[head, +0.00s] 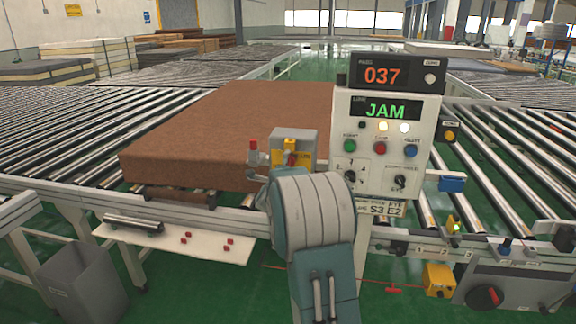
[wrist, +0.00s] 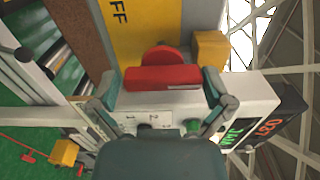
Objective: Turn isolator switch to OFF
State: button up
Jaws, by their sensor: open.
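The isolator switch is a small grey box with a yellow plate and red handle. In the head view its box (head: 293,134) stands beside the conveyor, partly covered by my arm. In the wrist view the red handle (wrist: 162,78) lies across the picture in front of the yellow plate (wrist: 137,28), where the letters "FF" show. My gripper (wrist: 161,88) is open, with one finger towards each end of the handle. I cannot tell whether the fingers touch it.
A control panel (head: 394,168) reading "037" and "JAM" stands just right of the switch. A brown mattress (head: 200,130) lies on the rollers behind and left. A grey bin (head: 82,283) and a grey box with a red-black knob (head: 487,296) are low in front.

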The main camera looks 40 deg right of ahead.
jog(key=shift+w+d, duration=0.1)
jog(key=shift+d, duration=0.05)
jog(key=c, duration=0.8)
